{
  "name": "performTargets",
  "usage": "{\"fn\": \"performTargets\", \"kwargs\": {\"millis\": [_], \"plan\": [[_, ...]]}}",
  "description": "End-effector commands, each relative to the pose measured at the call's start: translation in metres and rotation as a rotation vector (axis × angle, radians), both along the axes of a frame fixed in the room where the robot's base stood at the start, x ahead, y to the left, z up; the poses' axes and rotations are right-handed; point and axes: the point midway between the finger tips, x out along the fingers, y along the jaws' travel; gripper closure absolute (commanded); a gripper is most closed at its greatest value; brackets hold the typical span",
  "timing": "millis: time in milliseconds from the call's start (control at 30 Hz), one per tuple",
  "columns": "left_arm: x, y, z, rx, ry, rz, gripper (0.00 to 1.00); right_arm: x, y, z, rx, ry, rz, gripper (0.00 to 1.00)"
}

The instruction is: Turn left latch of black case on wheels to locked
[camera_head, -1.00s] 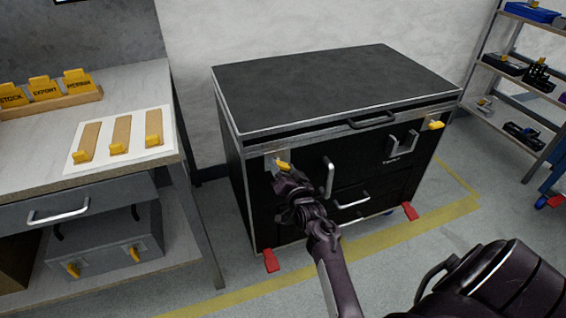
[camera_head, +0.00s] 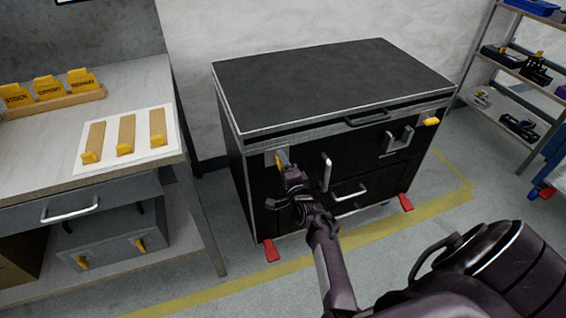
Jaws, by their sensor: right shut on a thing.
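The black case on wheels (camera_head: 345,85) stands against the wall with its lid down. Its left latch (camera_head: 282,158) is a yellow handle on a grey plate at the upper left of the front. It now stands near upright, leaning slightly. My right gripper (camera_head: 289,172) is shut on this latch, and its fingers hide the lower part. The case's right latch (camera_head: 431,121) is yellow and lies about level at the upper right of the front. My left gripper is not in view.
A workbench (camera_head: 130,80) with yellow tags and wooden strips stands at the left. Below it is a grey case (camera_head: 115,240). Red wheel pedals (camera_head: 271,250) stick out at the case's foot. A shelf rack (camera_head: 515,75) is at the right. The floor in front is clear.

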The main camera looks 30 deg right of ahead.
Motion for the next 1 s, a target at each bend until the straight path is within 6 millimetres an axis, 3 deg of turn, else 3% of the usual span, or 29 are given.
{"fn": "performTargets", "kwargs": {"millis": [300, 800, 833, 1000], "plan": [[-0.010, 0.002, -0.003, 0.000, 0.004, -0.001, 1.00, 0.000, 0.000, -0.001, 0.098, -0.023, -0.001, 0.65], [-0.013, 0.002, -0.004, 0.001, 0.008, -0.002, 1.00, 0.000, 0.000, -0.001, 0.113, -0.026, -0.001, 0.65], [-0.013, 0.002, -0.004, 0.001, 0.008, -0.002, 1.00, 0.000, 0.000, -0.001, 0.113, -0.026, -0.001, 0.38], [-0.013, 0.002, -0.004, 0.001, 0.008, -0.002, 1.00, 0.000, 0.000, -0.001, 0.112, -0.026, -0.001, 0.20]]}}
